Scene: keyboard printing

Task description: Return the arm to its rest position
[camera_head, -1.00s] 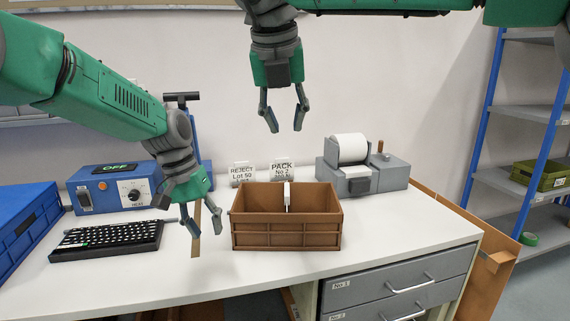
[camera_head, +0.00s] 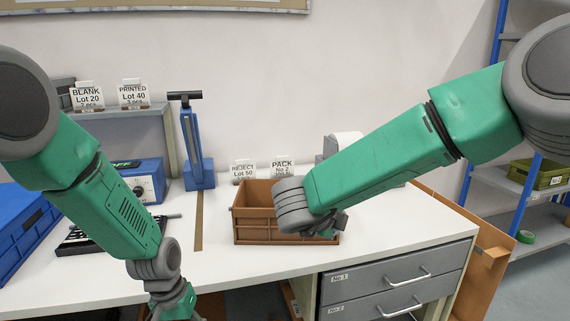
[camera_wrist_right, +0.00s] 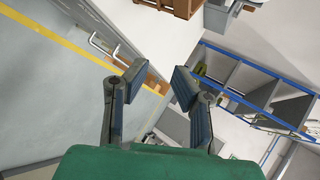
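My left arm (camera_head: 105,205) comes in from the left and reaches down in front of the table. Its gripper (camera_head: 174,308) is at the bottom edge of the head view, with the fingertips cut off. My right arm (camera_head: 400,155) comes in from the right, and its wrist covers part of the brown crate (camera_head: 255,228). The right gripper is mostly hidden behind that wrist in the head view. In the right wrist view the right gripper (camera_wrist_right: 157,82) is open, its fingers apart with nothing between them.
The white table (camera_head: 225,265) holds the keyboard (camera_head: 75,240), blue heater box (camera_head: 150,185), blue press (camera_head: 194,150) and grey printer, partly hidden by my right arm. A blue crate (camera_head: 25,235) stands left. Drawers (camera_head: 385,290) are below; a blue-framed shelf (camera_head: 510,185) stands right.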

